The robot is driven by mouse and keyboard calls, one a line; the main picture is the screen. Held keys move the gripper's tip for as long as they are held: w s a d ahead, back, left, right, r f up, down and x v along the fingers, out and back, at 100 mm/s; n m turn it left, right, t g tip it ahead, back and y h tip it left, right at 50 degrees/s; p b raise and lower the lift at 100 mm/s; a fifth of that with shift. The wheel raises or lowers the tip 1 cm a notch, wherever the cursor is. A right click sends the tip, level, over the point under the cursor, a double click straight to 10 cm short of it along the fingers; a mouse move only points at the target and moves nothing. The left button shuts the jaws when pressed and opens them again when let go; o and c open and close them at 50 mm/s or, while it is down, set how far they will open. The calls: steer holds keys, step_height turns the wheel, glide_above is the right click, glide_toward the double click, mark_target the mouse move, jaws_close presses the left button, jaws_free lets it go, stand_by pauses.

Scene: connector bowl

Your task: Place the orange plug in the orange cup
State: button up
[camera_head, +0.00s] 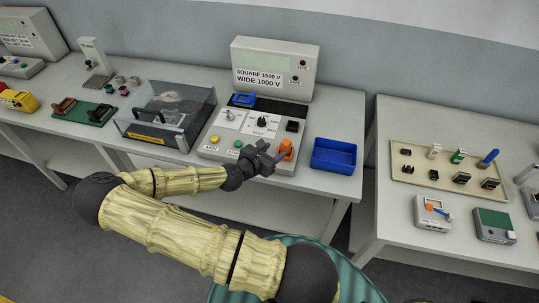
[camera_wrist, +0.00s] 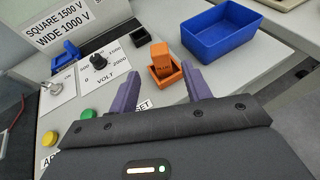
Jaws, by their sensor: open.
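The orange plug (camera_wrist: 160,53) stands upright, slightly tilted, with its lower end inside the square orange cup (camera_wrist: 162,80) on the grey test panel. I cannot tell how deep it sits. In the head view the orange plug (camera_head: 286,146) is at the panel's front right. My gripper (camera_wrist: 159,75) is open, with its purple fingers apart. In the wrist view one finger is on each side of the cup, on the near side, and neither visibly touches the plug. In the head view my gripper (camera_head: 271,158) is just left of and in front of the orange pieces.
A blue bin (camera_head: 335,154) stands right of the panel. A black square cup (camera_wrist: 137,38) is behind the orange one. A knob (camera_wrist: 98,61), green button (camera_wrist: 87,114) and yellow button (camera_wrist: 78,139) lie to the left. A clear-walled box (camera_head: 168,110) stands further left.

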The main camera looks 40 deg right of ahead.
steer(key=shift+s+a+r, duration=0.25)
steer(key=shift+a, duration=0.3)
steer(key=s+a+f+m+g+y, duration=0.1)
steer(key=s+a+m+g+y, duration=0.1)
steer(key=s+a+m+y, duration=0.3)
steer(key=s+a+f+m+g+y, duration=0.1)
steer(key=a+f+m+g+y, duration=0.15)
steer(key=a+m, duration=0.4)
steer(key=s+a+r+m+t+y, duration=0.1)
steer(key=a+r+m, duration=0.3)
steer(key=r, duration=0.5)
steer(key=s+a+r+m+t+y, duration=0.2)
steer(key=a+r+m+y, duration=0.2)
steer(key=r, duration=0.5)
steer(key=shift+s+a+m, duration=0.25)
steer(key=shift+m, duration=0.8)
